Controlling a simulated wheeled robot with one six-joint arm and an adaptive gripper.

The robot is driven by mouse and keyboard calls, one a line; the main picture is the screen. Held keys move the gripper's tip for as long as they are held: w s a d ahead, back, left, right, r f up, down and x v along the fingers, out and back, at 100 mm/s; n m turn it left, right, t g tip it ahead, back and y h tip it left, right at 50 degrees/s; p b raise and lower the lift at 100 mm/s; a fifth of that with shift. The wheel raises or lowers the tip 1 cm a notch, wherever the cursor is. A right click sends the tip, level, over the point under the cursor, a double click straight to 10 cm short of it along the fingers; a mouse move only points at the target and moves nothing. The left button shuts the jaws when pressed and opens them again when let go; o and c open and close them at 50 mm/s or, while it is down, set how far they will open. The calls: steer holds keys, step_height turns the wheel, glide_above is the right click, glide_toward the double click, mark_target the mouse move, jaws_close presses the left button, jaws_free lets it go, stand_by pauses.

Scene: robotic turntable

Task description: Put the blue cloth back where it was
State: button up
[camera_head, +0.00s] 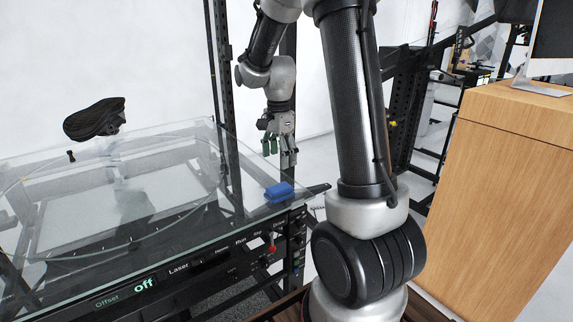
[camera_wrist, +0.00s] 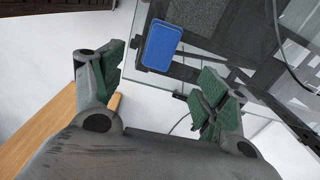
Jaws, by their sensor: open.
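The blue cloth (camera_head: 279,191) lies folded on the near right corner of the glass turntable table (camera_head: 180,220). In the wrist view the blue cloth (camera_wrist: 162,47) shows as a flat blue rectangle close to the glass edge, beyond and between my fingers. My gripper (camera_head: 270,147) is above and slightly behind the cloth in the head view, apart from it. In the wrist view my gripper (camera_wrist: 155,88) has its two green-padded fingers spread wide with nothing between them.
A dark shoe-like object (camera_head: 95,120) is at the turntable's back left. A control panel with a display reading "off" (camera_head: 145,285) runs along the table front. A wooden cabinet (camera_head: 500,190) stands at the right. Dark frame posts (camera_head: 222,90) rise behind the table corner.

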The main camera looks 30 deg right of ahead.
steer(key=s+a+r+n+t, duration=0.2)
steer(key=s+a+r+n, duration=0.1)
steer(key=s+r+n, duration=0.65)
steer(key=s+a+r+n+t, duration=0.2)
steer(key=s+n, duration=0.5)
steer(key=s, duration=0.7)
steer(key=shift+r+n, duration=0.35)
steer(key=shift+r, duration=0.15)
stand_by(0.3)
